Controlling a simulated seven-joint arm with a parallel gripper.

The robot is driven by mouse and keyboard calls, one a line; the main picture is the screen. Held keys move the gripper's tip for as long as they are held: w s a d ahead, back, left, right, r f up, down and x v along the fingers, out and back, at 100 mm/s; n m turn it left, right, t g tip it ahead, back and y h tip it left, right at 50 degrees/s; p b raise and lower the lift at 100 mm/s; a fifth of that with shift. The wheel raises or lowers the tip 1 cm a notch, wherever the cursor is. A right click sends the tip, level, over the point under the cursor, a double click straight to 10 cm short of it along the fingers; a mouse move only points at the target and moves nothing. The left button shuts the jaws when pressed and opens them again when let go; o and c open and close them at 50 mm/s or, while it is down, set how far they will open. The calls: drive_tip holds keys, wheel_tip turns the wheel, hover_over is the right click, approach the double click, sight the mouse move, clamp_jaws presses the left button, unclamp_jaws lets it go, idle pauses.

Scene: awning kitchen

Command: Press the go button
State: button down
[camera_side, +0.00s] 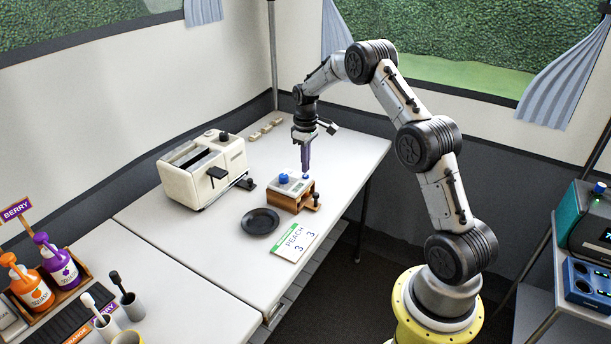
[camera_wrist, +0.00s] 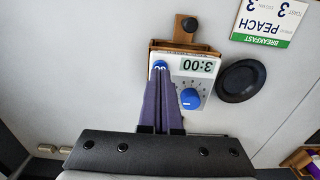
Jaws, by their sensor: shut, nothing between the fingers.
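The timer (camera_side: 291,192) is a wooden box with a pale top, standing on the table near its right edge. In the wrist view, the timer's face (camera_wrist: 206,92) has a display (camera_wrist: 197,66) reading 3:00, upside down, and a blue knob (camera_wrist: 190,98). The blue go button (camera_wrist: 159,65) is at the face's upper left corner, partly covered by my fingers; it also shows in the side view (camera_side: 306,177). My gripper (camera_side: 307,171) is shut and empty, pointing down with its purple fingertips right at the go button. I cannot tell whether they touch it.
A black plate (camera_side: 260,221) lies beside the timer, with a breakfast order card (camera_side: 295,243) in front. A cream toaster (camera_side: 203,168) stands to the left. Small pale pieces (camera_side: 265,129) lie at the back. Bottles (camera_side: 58,262) and cups stand at lower left.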

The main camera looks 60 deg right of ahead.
sight(306, 175)
drive_tip(key=shift+f, duration=0.95)
drive_tip(key=shift+r, duration=1.1)
wheel_tip(306, 175, up, 10)
idle(4.4)
